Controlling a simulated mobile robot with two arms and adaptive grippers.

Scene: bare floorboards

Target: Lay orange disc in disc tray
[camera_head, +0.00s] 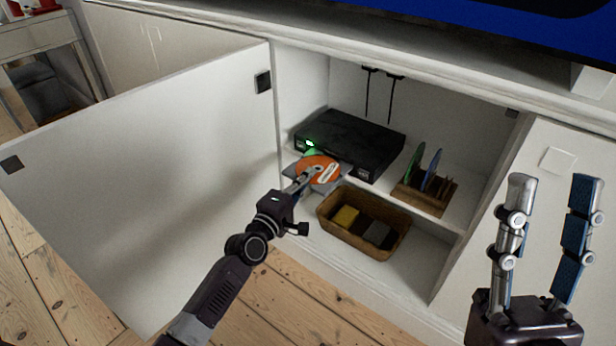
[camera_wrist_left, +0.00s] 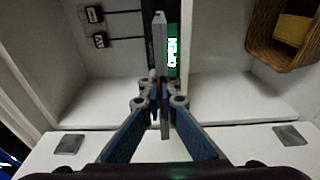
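The orange disc (camera_head: 313,164) lies flat, over or on the grey disc tray (camera_head: 292,168) that sticks out of the black player; I cannot tell if it rests fully on it. My left gripper (camera_head: 311,175) reaches the disc's near edge. In the left wrist view, the left fingertips (camera_wrist_left: 162,88) are close together around the thin, edge-on tray (camera_wrist_left: 160,45). Only a sliver of orange disc (camera_wrist_left: 153,88) shows between them. My right gripper (camera_head: 555,182) is open, upright and empty at the right, away from the disc.
The black player (camera_head: 350,138) stands on the cabinet shelf; its green display (camera_wrist_left: 172,52) reads OPEN. A wooden rack (camera_head: 424,196) with discs stands to its right. A wicker basket (camera_head: 348,238) sits below. The open white door (camera_head: 150,170) stands left of my left arm.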

